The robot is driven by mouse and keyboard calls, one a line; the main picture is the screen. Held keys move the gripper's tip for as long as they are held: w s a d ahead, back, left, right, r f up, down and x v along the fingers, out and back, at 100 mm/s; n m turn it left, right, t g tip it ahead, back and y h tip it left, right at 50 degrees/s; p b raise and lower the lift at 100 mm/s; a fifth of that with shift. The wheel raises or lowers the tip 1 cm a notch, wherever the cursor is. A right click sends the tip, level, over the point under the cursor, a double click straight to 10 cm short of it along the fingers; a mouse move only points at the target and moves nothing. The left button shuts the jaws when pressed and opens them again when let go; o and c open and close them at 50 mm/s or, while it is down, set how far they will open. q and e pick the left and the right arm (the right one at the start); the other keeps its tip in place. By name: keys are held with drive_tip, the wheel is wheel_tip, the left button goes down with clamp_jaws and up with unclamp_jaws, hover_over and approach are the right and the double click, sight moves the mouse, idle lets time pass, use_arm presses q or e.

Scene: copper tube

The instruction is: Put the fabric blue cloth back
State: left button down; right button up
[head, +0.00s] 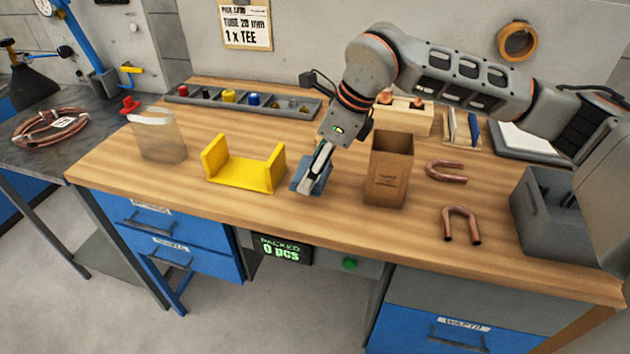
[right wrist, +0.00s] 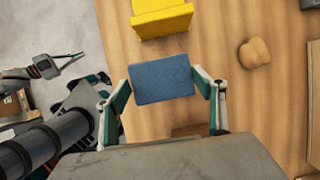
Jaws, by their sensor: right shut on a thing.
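The blue cloth (head: 298,187) is a small flat block-like pad, between the yellow cradle and the open cardboard box. My right gripper (head: 312,182) points down and is shut on the cloth. In the right wrist view the cloth (right wrist: 162,79) sits between the two fingers of the right gripper (right wrist: 162,92). I cannot tell whether the cloth touches the bench. What looks like my left gripper (right wrist: 66,66) shows small at the left of the right wrist view, away from the bench; its jaw state is unclear.
The yellow cradle (head: 240,172) is just left of the cloth, the cardboard box (head: 388,178) just right. Copper bends (head: 461,225), a grey bin (head: 548,215) and a clear bag (head: 160,142) stand on the bench (head: 290,220). A parts tray (head: 205,97) lies behind.

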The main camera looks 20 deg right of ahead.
drive_tip(key=shift+f, duration=2)
drive_tip(key=shift+f, duration=0.15)
drive_tip(key=o, duration=1.1)
drive_tip(key=shift+c, duration=0.2)
drive_tip(key=shift+d+r, duration=0.1)
drive_tip(key=shift+r, duration=0.35)
drive_tip(key=v, duration=1.1)
drive_tip(key=shift+r, duration=0.2)
drive_tip(key=shift+s, duration=0.15)
